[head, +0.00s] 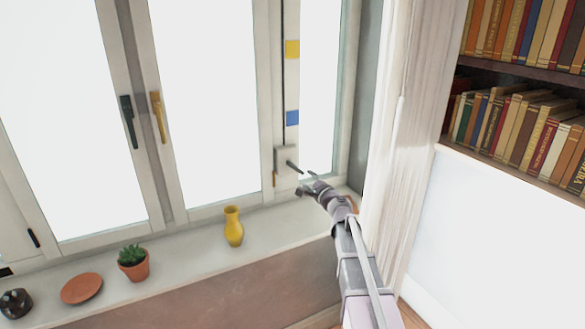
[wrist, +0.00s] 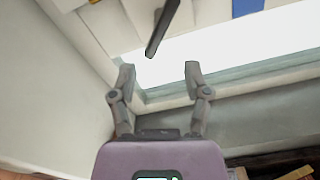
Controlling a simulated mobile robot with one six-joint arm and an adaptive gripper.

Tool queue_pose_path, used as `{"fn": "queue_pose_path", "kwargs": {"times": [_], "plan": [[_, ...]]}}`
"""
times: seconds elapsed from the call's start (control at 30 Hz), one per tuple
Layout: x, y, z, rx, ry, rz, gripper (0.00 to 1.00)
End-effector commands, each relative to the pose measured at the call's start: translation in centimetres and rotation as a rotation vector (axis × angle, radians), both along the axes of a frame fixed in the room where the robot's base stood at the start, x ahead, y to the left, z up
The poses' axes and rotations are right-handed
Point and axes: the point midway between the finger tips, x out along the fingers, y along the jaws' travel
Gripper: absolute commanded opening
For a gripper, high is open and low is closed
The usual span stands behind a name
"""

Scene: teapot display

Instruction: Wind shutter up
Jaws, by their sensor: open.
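A small pale winder box (head: 281,160) sits low on the window frame at the right. Its dark crank handle (head: 294,167) sticks out toward the lower right. In the wrist view the dark handle (wrist: 163,28) hangs above and between my fingertips, apart from both. My gripper (head: 306,181) is just below and right of the handle, and also shows in the wrist view (wrist: 159,72); it is open and empty. A dark cord (head: 284,70) runs up from the box, beside a yellow square (head: 292,49) and a blue square (head: 292,118). No lowered shutter shows over the bright panes.
The sill (head: 190,262) holds a yellow vase (head: 233,227), a potted plant (head: 133,263), a terracotta saucer (head: 82,288) and a dark object (head: 15,303). Black (head: 128,120) and yellow (head: 159,117) window handles are left. A pale curtain or post (head: 400,130) and bookshelf (head: 520,75) stand right.

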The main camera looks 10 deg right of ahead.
Motion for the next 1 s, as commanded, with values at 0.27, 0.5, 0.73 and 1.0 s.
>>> {"fn": "queue_pose_path", "kwargs": {"times": [0.27,0.5,0.73,1.0], "plan": [[-0.3,-0.1,0.0,-0.374,-0.122,0.000,0.62],[-0.6,-0.2,0.0,-0.701,-0.228,0.000,0.62],[-0.9,-0.3,0.0,-1.013,-0.330,0.000,0.62],[-1.2,-0.5,-0.1,-1.381,-0.449,0.000,0.62]]}}
